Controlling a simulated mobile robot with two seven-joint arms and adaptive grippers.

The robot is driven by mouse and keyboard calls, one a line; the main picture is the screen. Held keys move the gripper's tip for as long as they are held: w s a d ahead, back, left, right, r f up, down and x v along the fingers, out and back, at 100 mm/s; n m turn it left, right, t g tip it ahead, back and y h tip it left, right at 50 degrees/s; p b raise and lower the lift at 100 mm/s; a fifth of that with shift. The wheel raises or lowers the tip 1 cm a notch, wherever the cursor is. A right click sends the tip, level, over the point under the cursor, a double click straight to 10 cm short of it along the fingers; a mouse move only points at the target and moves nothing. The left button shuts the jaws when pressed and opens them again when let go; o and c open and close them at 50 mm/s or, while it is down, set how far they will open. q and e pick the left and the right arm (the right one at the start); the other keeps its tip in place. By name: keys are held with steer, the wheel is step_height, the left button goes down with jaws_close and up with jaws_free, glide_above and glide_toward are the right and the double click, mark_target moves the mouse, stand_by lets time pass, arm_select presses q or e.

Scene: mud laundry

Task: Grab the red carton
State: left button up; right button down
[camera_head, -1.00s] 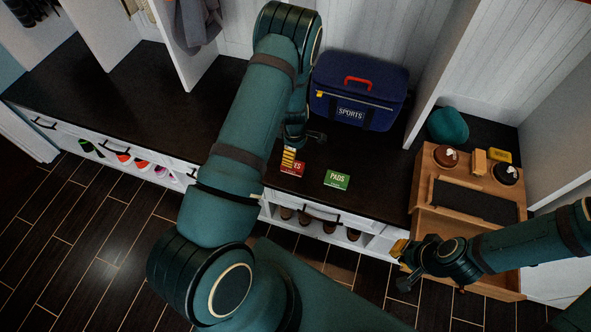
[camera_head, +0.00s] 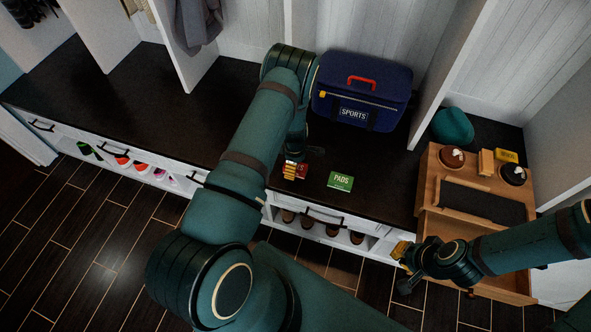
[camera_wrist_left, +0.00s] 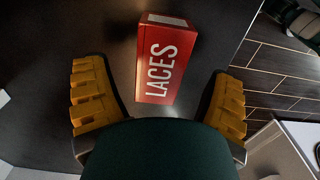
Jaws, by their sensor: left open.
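The red carton (camera_wrist_left: 165,60), marked LACES, stands out on the dark bench top in the left wrist view. In the head view it is partly hidden behind my left gripper (camera_head: 290,171), and only a bit of its red face (camera_head: 302,171) shows. My left gripper also shows in the left wrist view (camera_wrist_left: 158,108); its yellow fingers are spread wide, with the carton ahead of and between them, apart from both. My right gripper (camera_head: 402,268) hangs low at the right, in front of the wooden box; whether its fingers are open is unclear.
A green PADS carton (camera_head: 340,181) lies to the right of the red one. A blue SPORTS bag (camera_head: 362,90) stands behind. A wooden organiser (camera_head: 428,190) is at the right, beside a teal round thing (camera_head: 453,125). The dark bench top (camera_head: 120,92) is clear at left.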

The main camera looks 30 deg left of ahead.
arm_select(q)
step_height(320, 180, down, 3)
steer(key=shift+d+f, duration=0.1)
steer(key=c, duration=1.3)
steer(key=shift+o, duration=0.2)
